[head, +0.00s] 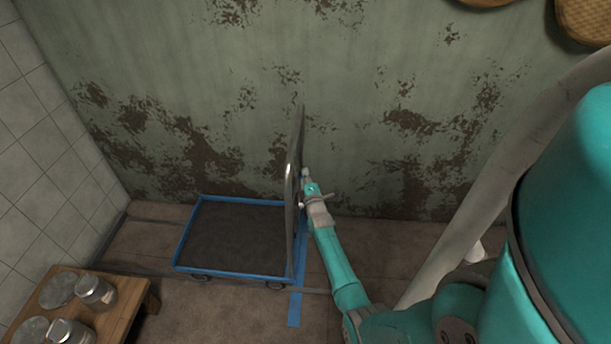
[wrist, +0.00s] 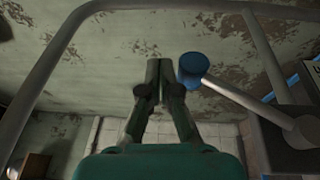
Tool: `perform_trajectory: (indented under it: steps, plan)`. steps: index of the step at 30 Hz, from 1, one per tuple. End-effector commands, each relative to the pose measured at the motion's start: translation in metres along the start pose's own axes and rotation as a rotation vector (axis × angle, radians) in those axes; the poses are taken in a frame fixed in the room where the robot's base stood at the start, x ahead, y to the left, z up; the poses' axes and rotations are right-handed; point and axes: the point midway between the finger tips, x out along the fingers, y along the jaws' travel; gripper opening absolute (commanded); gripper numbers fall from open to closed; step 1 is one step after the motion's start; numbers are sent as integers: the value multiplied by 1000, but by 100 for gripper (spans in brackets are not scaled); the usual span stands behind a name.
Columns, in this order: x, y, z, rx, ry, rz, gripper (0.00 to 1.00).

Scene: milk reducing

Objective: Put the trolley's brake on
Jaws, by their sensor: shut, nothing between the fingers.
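The trolley (head: 231,272) stands on the floor by the back wall, with a blue frame and a dark flat deck. Its metal push handle (head: 290,190) rises upright at the deck's right end; the handle's curved bar (wrist: 45,85) frames the wrist view. In that view a lever (wrist: 236,96) with a blue knob (wrist: 190,70) slants from a round pale hub at lower right up to the left. My gripper (wrist: 153,80) is shut and empty, its fingertips just left of the knob with a small gap apparent. In the head view my arm reaches the handle's right side; the fingertips are unclear there.
A blue strip (head: 294,308) lies on the floor below the handle. The peeling wall (head: 390,160) is close behind. Floor right of the trolley is partly hidden by my arm.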

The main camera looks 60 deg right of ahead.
Motion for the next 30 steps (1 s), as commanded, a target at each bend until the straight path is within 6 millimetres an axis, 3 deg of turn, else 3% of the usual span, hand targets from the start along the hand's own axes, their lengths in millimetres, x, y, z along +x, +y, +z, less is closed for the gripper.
perform_trajectory:
  steps: [22,30]
  plan:
    - [-1,-2,0,0,0,0,0]
    - [-30,-3,0,0,0,-1,0]
